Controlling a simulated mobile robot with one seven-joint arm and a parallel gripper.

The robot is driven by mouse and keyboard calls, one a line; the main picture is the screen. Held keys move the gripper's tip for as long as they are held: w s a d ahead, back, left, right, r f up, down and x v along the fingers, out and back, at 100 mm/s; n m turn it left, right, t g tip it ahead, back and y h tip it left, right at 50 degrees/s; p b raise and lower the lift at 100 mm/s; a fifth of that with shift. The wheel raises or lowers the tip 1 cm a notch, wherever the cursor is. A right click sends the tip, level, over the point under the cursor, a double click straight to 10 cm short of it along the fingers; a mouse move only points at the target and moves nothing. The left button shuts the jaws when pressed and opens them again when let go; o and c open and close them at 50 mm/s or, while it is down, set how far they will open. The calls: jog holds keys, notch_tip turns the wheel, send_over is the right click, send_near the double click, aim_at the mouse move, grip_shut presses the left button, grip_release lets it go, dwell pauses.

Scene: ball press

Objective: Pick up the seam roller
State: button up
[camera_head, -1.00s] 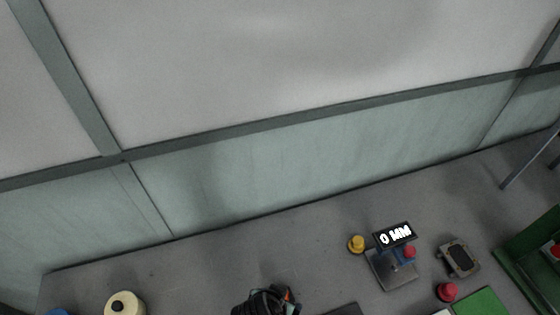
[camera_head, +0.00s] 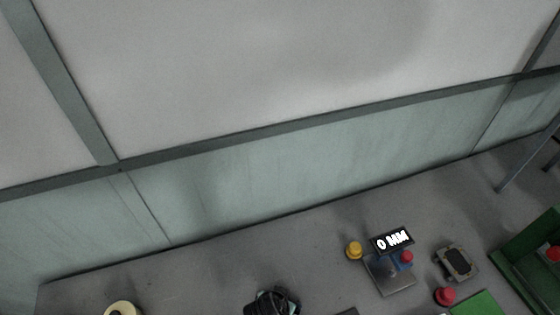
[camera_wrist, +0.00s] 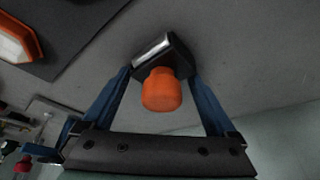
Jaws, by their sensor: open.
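In the wrist view, what looks like the seam roller (camera_wrist: 161,90) has a rounded orange handle end towards the camera and a dark head with a silvery face behind it. My gripper (camera_wrist: 160,75) is open, its two blue fingers on either side of this tool. A gap seems to show beside the orange end; whether the fingertips touch the dark head I cannot tell. In the head view, a dark shape with cables (camera_head: 272,302) at the bottom edge looks like part of my arm. I cannot make out the roller there.
An orange item (camera_wrist: 15,38) lies on a dark mat (camera_wrist: 70,30).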

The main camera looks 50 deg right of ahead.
grip_shut()
dwell(0.3)
notch_tip(320, 180, up, 10)
jog(key=shift+r, duration=0.1)
jog(key=c, duration=0.5)
grip_release()
grip_shut()
